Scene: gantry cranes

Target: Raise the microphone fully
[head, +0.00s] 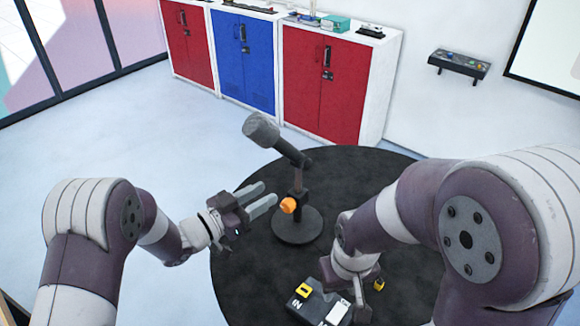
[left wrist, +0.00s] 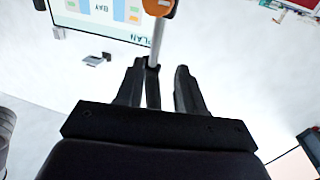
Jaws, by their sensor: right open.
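A grey microphone (head: 262,130) sits on a tilted boom at the top of a stand, angled up to the left. The stand has a short post, an orange knob (head: 288,205) and a round dark base (head: 297,226). My left gripper (head: 270,196) is open, its two fingers pointing at the post from the left, near the knob. In the left wrist view, a grey rod (left wrist: 156,45) with an orange part (left wrist: 158,7) shows beyond and between the open fingers (left wrist: 156,75); I cannot tell whether they touch. My right gripper (head: 350,288) is low by the table, largely hidden by its own arm.
The stand is on a round black table (head: 240,262). A dark box (head: 316,302) with yellow and white labels lies near my right gripper. Red (head: 325,82) and blue (head: 243,62) cabinets stand behind. A small shelf (head: 459,65) hangs on the wall. The table's left part is clear.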

